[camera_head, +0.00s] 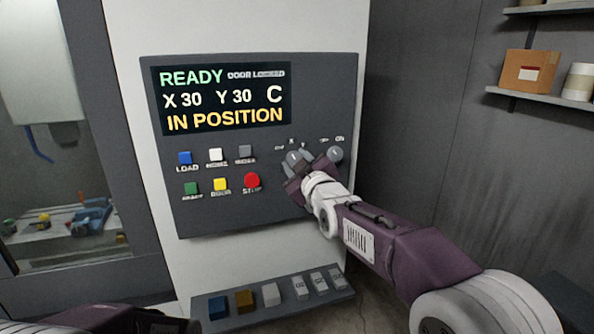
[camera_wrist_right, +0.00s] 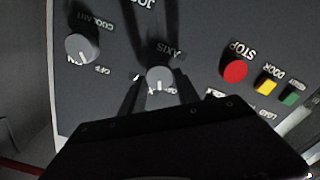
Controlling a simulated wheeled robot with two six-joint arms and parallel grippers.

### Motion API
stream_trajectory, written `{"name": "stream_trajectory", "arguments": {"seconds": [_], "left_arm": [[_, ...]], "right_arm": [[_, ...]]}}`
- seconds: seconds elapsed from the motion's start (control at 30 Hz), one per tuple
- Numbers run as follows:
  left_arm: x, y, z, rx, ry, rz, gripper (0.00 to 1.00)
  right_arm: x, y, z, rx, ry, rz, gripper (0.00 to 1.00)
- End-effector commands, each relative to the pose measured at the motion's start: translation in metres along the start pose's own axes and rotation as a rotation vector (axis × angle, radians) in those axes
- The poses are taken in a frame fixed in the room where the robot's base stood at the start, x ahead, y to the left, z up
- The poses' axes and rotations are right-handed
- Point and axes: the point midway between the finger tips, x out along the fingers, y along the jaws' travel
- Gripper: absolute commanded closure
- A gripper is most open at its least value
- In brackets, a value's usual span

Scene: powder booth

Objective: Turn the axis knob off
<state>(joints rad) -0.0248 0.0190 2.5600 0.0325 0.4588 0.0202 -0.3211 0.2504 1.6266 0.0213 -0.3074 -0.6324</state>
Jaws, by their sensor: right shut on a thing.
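The axis knob (camera_wrist_right: 160,78) is a round grey knob with a white pointer mark, on the dark control panel (camera_head: 230,215). In the right wrist view, which shows the panel upside down, the mark points down toward the gripper body, and the labels around it are partly hidden. My right gripper (camera_wrist_right: 160,88) has a finger on each side of the knob and is shut on it. In the head view, the right gripper (camera_head: 295,165) reaches the panel's right part and covers much of the knob.
The coolant knob (camera_head: 336,153) sits right of the axis knob; it also shows in the right wrist view (camera_wrist_right: 82,47). A red stop button (camera_head: 252,180) and several coloured buttons lie to the left. The screen (camera_head: 225,98) reads READY, X 30, Y 30, C, IN POSITION.

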Motion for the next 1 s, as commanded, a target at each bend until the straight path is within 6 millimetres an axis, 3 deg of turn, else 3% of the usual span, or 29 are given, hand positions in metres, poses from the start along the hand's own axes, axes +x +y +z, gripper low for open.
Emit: {"name": "stream_trajectory", "arguments": {"seconds": [0.5, 1.0], "left_arm": [[0.021, 0.0, 0.002, 0.0, 0.0, 0.0, 0.25], [0.023, 0.0, 0.002, 0.0, 0.0, 0.0, 0.25]], "right_arm": [[0.0, -0.004, 0.004, -0.371, -0.006, -0.006, 1.0], [0.0, -0.003, 0.003, -0.473, -0.006, -0.005, 1.0]]}}
